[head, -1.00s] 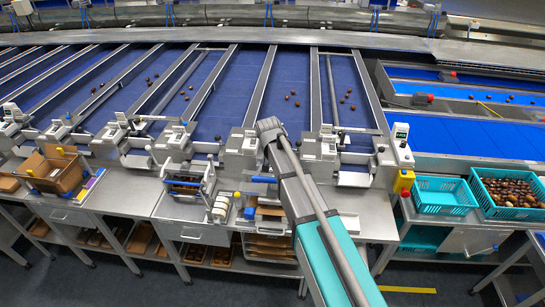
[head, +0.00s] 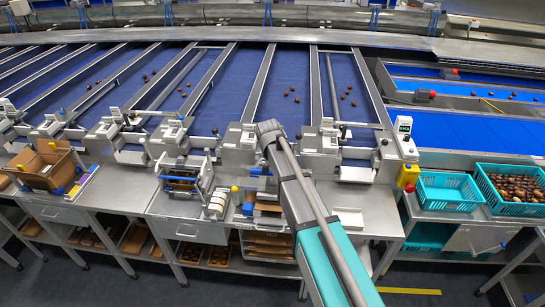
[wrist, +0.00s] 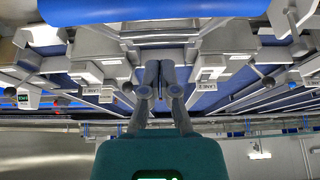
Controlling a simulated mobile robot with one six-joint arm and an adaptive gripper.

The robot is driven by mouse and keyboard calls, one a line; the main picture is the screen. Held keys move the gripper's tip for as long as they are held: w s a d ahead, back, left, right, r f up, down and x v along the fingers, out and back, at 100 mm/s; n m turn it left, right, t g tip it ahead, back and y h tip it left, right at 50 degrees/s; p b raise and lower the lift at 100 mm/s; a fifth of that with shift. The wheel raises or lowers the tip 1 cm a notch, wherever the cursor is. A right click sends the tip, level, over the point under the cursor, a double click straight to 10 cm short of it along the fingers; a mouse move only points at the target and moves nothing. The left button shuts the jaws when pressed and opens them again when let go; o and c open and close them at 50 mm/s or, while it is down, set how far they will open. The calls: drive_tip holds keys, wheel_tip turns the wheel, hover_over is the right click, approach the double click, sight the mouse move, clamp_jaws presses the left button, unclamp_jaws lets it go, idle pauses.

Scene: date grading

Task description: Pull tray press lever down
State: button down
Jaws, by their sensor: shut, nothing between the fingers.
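My gripper (wrist: 158,88) shows in the wrist view with its two fingers close together and nothing between them. In the head view my arm hides it. A thick blue bar (wrist: 140,10), which looks like a lever grip, crosses the top of the wrist view close to the camera, apart from the fingertips. In the head view a blue handle (head: 252,170) sticks out left of my arm at the bench. I cannot tell for certain which handle is the tray press lever.
A steel bench (head: 335,205) runs below the blue sorting lanes (head: 225,105). Left is a cardboard box (head: 45,168). Right are an empty teal crate (head: 447,190) and a teal crate of dates (head: 484,198).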

drive_tip(key=shift+s+f+b, duration=0.6)
drive_tip(key=shift+s+f, duration=0.2)
drive_tip(key=shift+s, duration=0.35)
drive_tip(key=s+f+t+b, duration=0.1)
drive_tip(key=f+b, duration=0.1)
drive_tip(key=shift+s+b, duration=0.2)
drive_tip(key=shift+b, duration=0.1)
drive_tip(key=s+f+t+b, duration=0.3)
drive_tip(key=f+b, duration=0.4)
drive_tip(key=b, duration=0.3)
drive_tip(key=shift+s+f+b, duration=0.2)
drive_tip(key=shift+f+b, duration=0.1)
drive_tip(key=shift+f, duration=0.05)
drive_tip(key=shift+a, duration=0.1)
drive_tip(key=shift+r, duration=0.15)
